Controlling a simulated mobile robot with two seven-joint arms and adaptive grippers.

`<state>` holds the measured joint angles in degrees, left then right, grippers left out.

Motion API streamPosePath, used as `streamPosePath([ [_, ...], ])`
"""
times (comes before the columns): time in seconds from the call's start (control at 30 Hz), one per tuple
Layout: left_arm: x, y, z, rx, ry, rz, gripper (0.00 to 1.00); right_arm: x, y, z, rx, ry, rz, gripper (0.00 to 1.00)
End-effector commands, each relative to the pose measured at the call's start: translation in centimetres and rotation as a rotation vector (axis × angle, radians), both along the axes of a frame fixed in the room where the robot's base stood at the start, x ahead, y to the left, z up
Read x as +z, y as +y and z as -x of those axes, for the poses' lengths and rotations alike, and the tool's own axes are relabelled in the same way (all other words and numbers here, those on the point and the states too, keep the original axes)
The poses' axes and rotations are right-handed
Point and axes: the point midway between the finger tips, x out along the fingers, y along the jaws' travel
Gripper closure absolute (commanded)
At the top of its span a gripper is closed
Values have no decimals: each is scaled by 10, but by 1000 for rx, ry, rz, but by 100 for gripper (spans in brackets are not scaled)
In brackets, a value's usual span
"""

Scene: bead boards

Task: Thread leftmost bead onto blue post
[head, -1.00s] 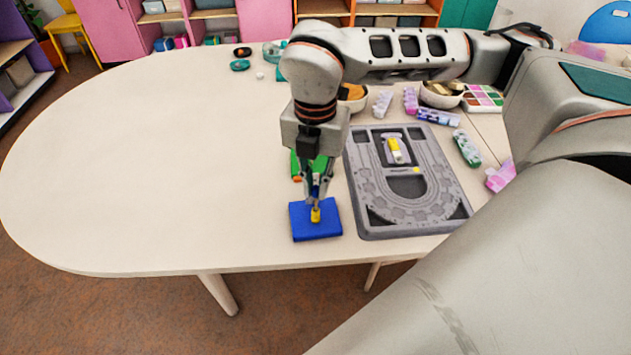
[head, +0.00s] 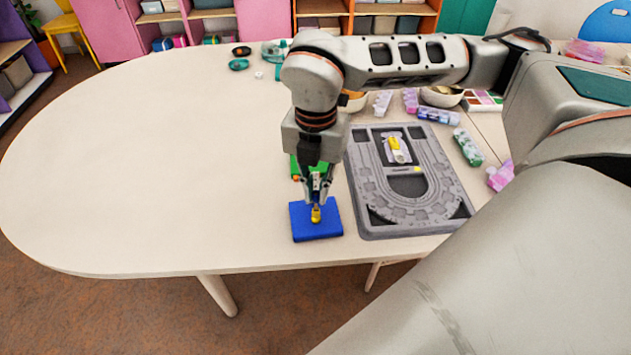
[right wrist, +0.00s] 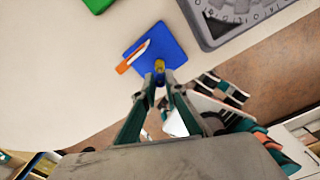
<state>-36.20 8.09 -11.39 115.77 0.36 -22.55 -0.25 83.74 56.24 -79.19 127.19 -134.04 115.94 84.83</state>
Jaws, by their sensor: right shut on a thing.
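The blue block (head: 302,224), a flat square base, lies near the table's front edge. A yellow bead (head: 316,217) is upright over its middle; it also shows in the right wrist view (right wrist: 159,65). My right gripper (head: 316,202) points down over the block with its fingertips shut on the bead's upper part. The post itself is hidden, so I cannot tell whether the bead is around it. The grey bead board (head: 438,150) holds a yellow piece (head: 394,144) in its upper slot and a small yellow piece (head: 417,169) lower down. My left gripper is out of view.
A green block (head: 296,165) lies partly behind my right gripper. The table's left side is clear.

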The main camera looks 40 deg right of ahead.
Motion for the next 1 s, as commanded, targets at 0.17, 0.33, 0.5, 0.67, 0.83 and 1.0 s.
streamPosePath([
  [0.17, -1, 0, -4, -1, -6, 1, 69, -6, 0, 0, 0, 0, 0, 94],
  [0.33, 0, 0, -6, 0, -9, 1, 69, -7, 0, 0, 0, -1, -1, 94],
  [0.5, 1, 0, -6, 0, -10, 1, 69, -7, 0, 0, 0, -1, 0, 94],
  [0.67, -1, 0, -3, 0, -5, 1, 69, -7, 0, 0, 0, -1, -1, 69],
  [0.83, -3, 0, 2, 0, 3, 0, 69, -7, 0, 0, 0, -1, -1, 69],
  [1.0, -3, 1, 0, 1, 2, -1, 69, -3, 0, -1, 0, -2, 0, 69],
])
